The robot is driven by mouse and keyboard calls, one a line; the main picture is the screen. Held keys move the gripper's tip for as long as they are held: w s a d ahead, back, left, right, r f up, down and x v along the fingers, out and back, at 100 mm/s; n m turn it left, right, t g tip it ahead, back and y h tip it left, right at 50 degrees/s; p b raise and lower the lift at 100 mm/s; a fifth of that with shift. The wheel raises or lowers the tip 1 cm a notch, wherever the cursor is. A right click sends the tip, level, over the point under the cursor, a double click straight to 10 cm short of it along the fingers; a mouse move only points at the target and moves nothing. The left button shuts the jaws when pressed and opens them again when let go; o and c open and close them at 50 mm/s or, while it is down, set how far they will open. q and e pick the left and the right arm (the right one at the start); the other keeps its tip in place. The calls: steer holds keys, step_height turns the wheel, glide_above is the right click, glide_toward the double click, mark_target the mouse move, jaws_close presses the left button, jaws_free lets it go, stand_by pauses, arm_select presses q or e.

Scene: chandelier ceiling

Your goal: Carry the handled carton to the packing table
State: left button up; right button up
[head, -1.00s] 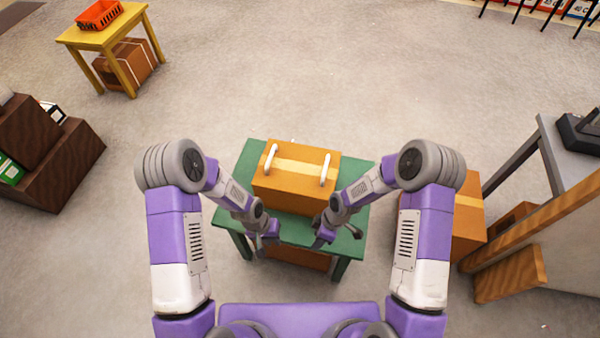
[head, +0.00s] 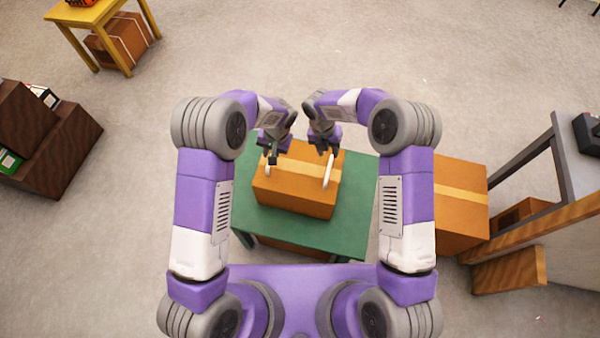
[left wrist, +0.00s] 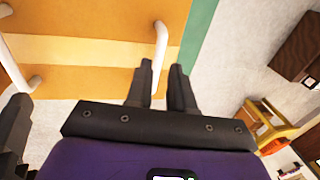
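The handled carton (head: 293,195) is an orange-brown box with a pale tape band and two white handles on top. It stands on a green table (head: 345,225). My left gripper (head: 271,158) is over its left handle (head: 268,169). In the left wrist view, the open fingers (left wrist: 158,90) are apart, with the lower end of that white handle (left wrist: 160,45) showing between them. My right gripper (head: 325,150) is at the far end of the right handle (head: 328,170), fingers apart. I cannot tell which table is the packing table.
A grey table (head: 580,165) with a dark device stands at the right. Another taped carton (head: 460,205) is on the floor beside the green table. A yellow table (head: 95,15) is at the far left, brown boxes (head: 50,150) at the left. The floor beyond is clear.

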mark_target(330, 161)
arm_select(q)
steer(key=shift+w+a+f, duration=0.1)
steer(key=shift+a+f, duration=0.15)
steer(key=shift+f, duration=1)
steer(key=shift+w+a+f, duration=0.1)
steer(key=shift+a+f, duration=0.1)
steer(key=shift+f, duration=1.05)
steer(key=shift+a+f, duration=0.25)
steer(key=shift+f, duration=1)
arm_select(e)
steer(key=shift+s+d+f, duration=0.1)
steer(key=shift+d+f, duration=0.15)
steer(key=shift+f, duration=1)
steer(key=shift+d+f, duration=0.2)
steer(key=shift+f, duration=1.1)
steer(key=shift+s+d+f, duration=0.1)
steer(key=shift+d+f, duration=0.15)
steer(key=shift+f, duration=1)
arm_select(q)
jaws_close()
arm_select(e)
steer(key=c, duration=0.4)
jaws_close()
steer(key=shift+w+r, duration=0.1)
